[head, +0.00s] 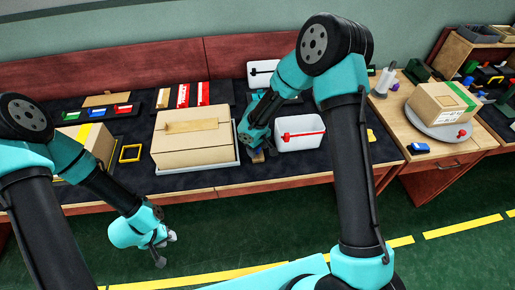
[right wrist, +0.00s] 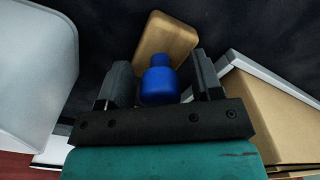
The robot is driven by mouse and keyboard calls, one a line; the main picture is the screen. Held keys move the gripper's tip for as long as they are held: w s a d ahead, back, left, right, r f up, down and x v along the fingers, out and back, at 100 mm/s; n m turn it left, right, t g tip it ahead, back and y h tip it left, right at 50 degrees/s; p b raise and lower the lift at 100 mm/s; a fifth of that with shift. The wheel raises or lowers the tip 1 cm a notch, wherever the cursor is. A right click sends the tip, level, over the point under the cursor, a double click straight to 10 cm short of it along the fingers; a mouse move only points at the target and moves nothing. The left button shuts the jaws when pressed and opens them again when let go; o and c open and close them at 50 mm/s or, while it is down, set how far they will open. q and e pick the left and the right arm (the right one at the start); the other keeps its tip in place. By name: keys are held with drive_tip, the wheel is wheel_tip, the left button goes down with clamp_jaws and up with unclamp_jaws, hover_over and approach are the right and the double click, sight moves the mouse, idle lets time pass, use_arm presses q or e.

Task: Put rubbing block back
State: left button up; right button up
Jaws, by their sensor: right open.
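The rubbing block (right wrist: 170,38) is a tan wooden block with a blue knob (right wrist: 160,84) in the right wrist view. In the head view only a small tan part of it (head: 258,157) shows below my right gripper (head: 250,147), on the dark mat between the large carton and a white bin. My right gripper (right wrist: 161,72) is open, with its fingers on either side of the blue knob and a narrow gap at each side. My left gripper (head: 163,252) hangs in front of the bench over the green floor; its jaws are too small to read.
The large carton (head: 192,145) stands on a pale tray left of my right gripper. The white bin (head: 299,135) with a red handle stands close on its right. Another carton (head: 441,104) is on a round turntable at the right. The bench's front edge is mostly clear.

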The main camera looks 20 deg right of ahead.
drive_tip(key=shift+r, duration=0.15)
wheel_tip(320, 180, up, 12)
idle(0.5)
idle(0.6)
